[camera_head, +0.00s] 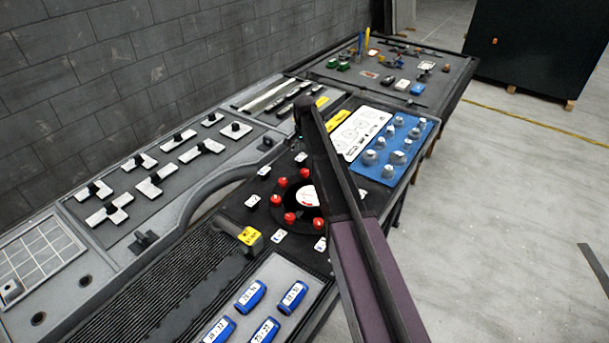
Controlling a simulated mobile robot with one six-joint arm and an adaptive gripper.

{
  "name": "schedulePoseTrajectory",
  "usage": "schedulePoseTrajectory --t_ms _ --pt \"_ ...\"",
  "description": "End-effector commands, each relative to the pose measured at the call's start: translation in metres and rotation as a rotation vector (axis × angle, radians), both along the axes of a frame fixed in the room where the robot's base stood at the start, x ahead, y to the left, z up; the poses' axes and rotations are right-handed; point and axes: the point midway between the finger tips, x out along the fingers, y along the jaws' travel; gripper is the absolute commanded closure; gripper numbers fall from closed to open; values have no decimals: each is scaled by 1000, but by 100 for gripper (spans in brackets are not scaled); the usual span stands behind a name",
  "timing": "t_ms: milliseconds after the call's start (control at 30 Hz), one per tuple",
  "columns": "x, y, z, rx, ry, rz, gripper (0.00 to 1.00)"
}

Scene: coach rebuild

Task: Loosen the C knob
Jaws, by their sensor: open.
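Red knobs (290,218) stand in a ring around a dark round dial with a white centre (308,197), with small white label cards around it. Grey knobs (397,157) stand in rows on a blue plate (425,130) farther right. I cannot read a letter C on any knob, so I cannot tell which is the C knob. My arm crosses the picture from the lower right and hides part of the dial's right side. My gripper (299,129) is at its far end, above the bench beyond the dial, small and dark. It is open, and nothing shows in it.
A white sheet with drawings (357,133) lies beside the blue plate. Blue labelled blocks (250,296) lie in front, and a yellow-ended part (250,237) is left of the dial. Black-and-white switches (156,180) fill the left panel. Open floor lies to the right.

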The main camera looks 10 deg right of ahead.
Motion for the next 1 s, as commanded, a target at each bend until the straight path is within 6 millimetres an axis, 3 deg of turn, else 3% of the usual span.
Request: schedulePoseTrajectory --t_ms 1000 --pt "0 0 -80 0 0 0 16"
